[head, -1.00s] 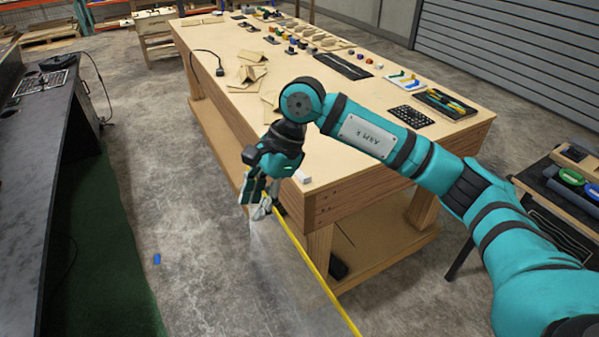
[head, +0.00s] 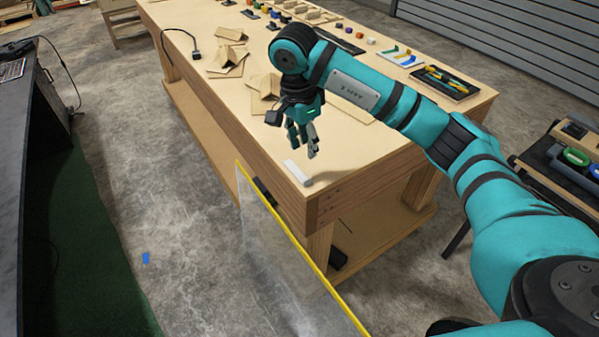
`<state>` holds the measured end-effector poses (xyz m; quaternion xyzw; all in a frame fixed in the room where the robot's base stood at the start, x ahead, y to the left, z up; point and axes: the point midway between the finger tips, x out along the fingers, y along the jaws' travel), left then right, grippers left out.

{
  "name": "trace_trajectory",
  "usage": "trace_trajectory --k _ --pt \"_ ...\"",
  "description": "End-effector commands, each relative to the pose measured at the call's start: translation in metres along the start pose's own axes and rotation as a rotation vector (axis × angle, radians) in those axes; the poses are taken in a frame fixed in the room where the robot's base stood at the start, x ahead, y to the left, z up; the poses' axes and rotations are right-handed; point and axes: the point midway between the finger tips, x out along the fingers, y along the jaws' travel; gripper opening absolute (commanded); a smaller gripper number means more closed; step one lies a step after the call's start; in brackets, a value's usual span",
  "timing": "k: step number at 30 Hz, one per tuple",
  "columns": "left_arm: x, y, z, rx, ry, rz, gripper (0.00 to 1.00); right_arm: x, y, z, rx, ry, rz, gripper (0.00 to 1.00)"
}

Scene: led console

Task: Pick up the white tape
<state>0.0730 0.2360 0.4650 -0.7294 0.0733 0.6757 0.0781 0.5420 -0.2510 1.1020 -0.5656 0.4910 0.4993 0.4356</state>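No roll that I can clearly tell is white tape shows in the head view. A small white block-like piece (head: 297,172) lies flat on the near corner of the wooden table (head: 345,168); I cannot tell if it is the tape. My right gripper (head: 304,150) points down just above and beyond this piece, apart from it. Its fingers look spread, with nothing between them. My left gripper is out of view.
Cardboard pieces (head: 226,60) and a tray of tools (head: 445,82) lie on the table. A see-through panel with a yellow edge (head: 285,230) stands beside its near corner. A dark desk (head: 30,150) is at left.

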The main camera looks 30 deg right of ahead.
Motion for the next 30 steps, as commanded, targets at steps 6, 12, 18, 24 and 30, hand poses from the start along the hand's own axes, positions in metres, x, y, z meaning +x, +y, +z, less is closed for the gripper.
trace_trajectory --k 6,12,18,24,30 --pt "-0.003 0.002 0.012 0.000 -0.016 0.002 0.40 0.046 0.001 0.001 0.000 -0.004 0.005 0.33" --pt "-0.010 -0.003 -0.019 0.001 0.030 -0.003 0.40 0.064 0.000 0.000 0.000 -0.001 0.001 0.33" --pt "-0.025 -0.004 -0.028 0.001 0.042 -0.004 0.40 0.082 0.000 0.001 0.000 -0.002 0.006 0.33" --pt "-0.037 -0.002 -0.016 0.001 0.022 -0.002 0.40 0.111 -0.002 0.001 0.001 -0.002 0.003 0.33" --pt "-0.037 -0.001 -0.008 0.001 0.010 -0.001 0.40 0.119 -0.002 0.001 -0.001 -0.001 -0.002 0.33"
